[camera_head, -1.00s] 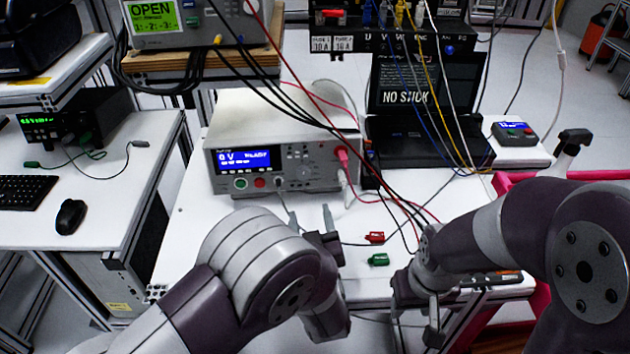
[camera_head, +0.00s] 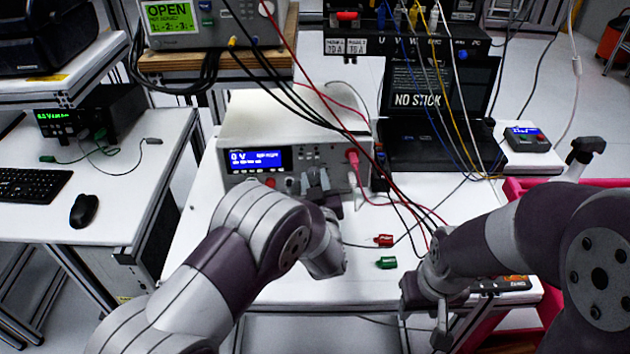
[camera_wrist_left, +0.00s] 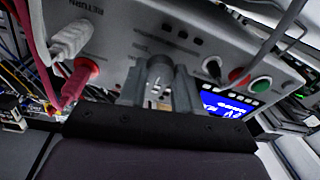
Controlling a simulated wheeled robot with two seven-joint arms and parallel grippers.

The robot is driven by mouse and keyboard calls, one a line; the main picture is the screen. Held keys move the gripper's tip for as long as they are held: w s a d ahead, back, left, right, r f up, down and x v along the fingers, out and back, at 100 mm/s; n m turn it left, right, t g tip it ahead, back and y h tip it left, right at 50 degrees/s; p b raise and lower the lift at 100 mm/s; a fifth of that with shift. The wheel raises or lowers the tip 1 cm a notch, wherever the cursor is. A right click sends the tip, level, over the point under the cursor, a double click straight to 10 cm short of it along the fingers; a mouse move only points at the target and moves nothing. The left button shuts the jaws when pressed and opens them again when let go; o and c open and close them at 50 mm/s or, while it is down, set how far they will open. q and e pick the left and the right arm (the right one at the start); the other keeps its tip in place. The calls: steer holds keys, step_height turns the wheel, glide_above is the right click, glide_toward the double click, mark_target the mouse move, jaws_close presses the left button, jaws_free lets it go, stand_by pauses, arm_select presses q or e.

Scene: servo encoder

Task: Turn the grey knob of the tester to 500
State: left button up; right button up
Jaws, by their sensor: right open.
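The tester (camera_head: 250,185), a pale box with a blue display (camera_head: 258,159) reading 0 V, stands on the white table. My left gripper (camera_head: 317,183) is at its front panel, fingers pointing at the panel and apart, covering the knob in the head view. In the left wrist view, the grey knob (camera_wrist_left: 160,69) shows between the two fingers of my left gripper (camera_wrist_left: 160,88). I cannot tell whether the fingers touch it. My right gripper (camera_head: 422,318) is open and empty, low near the table's front edge. The knob's setting is not legible.
Red plug (camera_head: 352,158) and cables hang from the tester's right side. A red clip (camera_head: 383,240) and a green clip (camera_head: 386,262) lie on the white table. A black laptop-like unit (camera_head: 430,145) stands to the right. A shelf with another instrument (camera_head: 210,20) overhangs behind.

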arm_select(q)
steer(key=shift+c, duration=0.4)
steer(key=shift+m, duration=0.4)
steer(key=m+p, duration=0.1)
steer(key=m, duration=0.2)
steer(key=shift+h, duration=0.3)
steer(key=m+h+p, duration=0.1)
steer(key=m, duration=0.4)
steer(key=shift+a+p, duration=0.1)
steer(key=shift+p, duration=0.2)
steer(key=m+p, duration=0.1)
steer(key=m, duration=0.3)
steer(key=shift+r, duration=0.1)
steer(key=shift+m+g+h+p, duration=0.45)
steer(key=shift+m+p, duration=0.4)
steer(key=shift+m, duration=1.35)
steer(key=o, duration=1)
